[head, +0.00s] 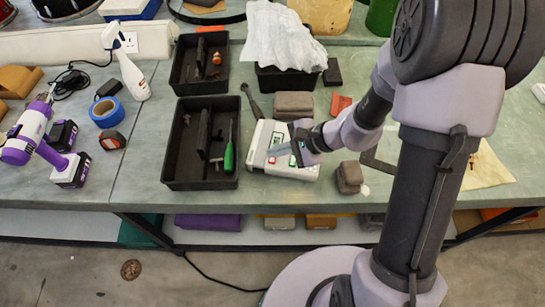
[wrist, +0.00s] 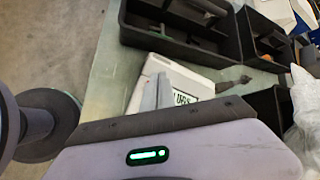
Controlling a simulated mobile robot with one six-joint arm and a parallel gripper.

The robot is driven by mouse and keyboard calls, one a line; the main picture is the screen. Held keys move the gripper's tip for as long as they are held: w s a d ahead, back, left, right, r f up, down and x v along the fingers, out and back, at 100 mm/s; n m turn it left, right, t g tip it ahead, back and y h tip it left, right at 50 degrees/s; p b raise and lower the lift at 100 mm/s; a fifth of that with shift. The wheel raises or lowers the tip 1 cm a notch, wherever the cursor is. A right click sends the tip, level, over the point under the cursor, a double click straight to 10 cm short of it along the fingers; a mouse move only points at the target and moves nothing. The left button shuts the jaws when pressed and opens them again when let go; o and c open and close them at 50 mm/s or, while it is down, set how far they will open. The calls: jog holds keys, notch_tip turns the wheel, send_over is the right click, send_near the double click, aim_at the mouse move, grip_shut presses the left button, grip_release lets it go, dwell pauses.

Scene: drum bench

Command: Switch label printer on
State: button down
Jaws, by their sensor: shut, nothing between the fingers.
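The label printer is most likely the white box-like device (head: 258,143) near the front edge of the bench, right of the black trays. In the wrist view the white device (wrist: 150,68) shows a label with dark lettering, partly hidden by my gripper. My gripper (head: 272,152) is over the printer's top, its fingers shut and empty. The fingers also show in the wrist view (wrist: 163,88) in front of the white casing. I cannot tell whether they touch it. The printer's switch cannot be made out.
A long black tray (head: 180,183) with a green-handled screwdriver stands left of the printer. A grey-brown block (head: 349,177) sits close on its right and another (head: 294,104) behind it. A white cloth or bag (head: 280,38) lies farther back. The bench's front edge is close.

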notch_tip(320, 180, up, 6)
jog(key=p, duration=0.3)
jog(key=shift+p, duration=0.35)
notch_tip(320, 180, up, 4)
jog(key=n+b, duration=0.1)
jog(key=n, duration=0.1)
send_over(276, 161)
jog(key=s, duration=0.2)
jog(key=s+r+n+h+b, duration=0.3)
jog(key=s+r+n, duration=0.1)
jog(key=s+r, duration=0.35)
jog(key=s+d+r+n+t+h+b, duration=0.1)
jog(key=s+d+r+n+t+h, duration=0.1)
jog(key=s+d, duration=0.5)
jog(key=shift+s+d+r+n+t+h, duration=0.2)
jog(key=shift+s+r+n+t+h, duration=0.1)
jog(key=shift+r+h, duration=0.4)
